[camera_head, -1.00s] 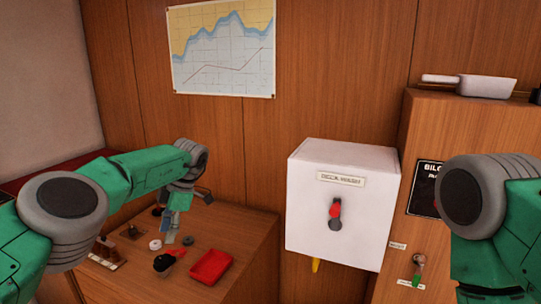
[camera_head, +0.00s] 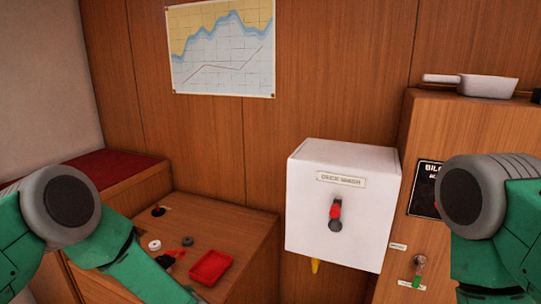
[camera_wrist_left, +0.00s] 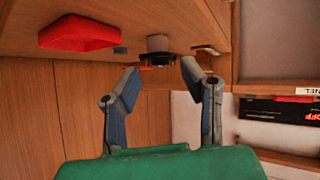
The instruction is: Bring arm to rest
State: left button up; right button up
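My left arm (camera_head: 110,255) comes in from the left in the head view, bent downward at the front of the wooden counter. Its gripper lies outside that view. In the left wrist view my left gripper (camera_wrist_left: 160,71) has its two fingers spread, with nothing held between them. My right arm (camera_head: 485,215) shows only partly at the right edge of the head view. My right gripper is not seen in any view.
A red tray (camera_head: 211,267) and small items sit on the wooden counter (camera_head: 235,225); the tray also shows in the left wrist view (camera_wrist_left: 80,33). A white deck wash box (camera_head: 345,210) with a red-handled switch (camera_head: 335,213) juts from the wall. A cabinet (camera_head: 460,125) stands at right.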

pick_arm(q)
jog(key=s+f+m+g+h, duration=0.1)
jog(key=s+f+m+h, duration=0.4)
jog(key=s, duration=0.7)
jog(key=s+a+f+m+g+h, duration=0.15)
jog(key=s+g, duration=0.25)
jog(key=s, duration=1.1)
jog(key=s+a+m+g, duration=0.2)
jog(key=s+a+g, duration=0.15)
jog(key=s, duration=1.05)
notch_tip(320, 180, down, 9)
jog(key=w+d+m+b, duration=0.1)
jog(key=d+b, duration=0.1)
jog(key=b, duration=0.8)
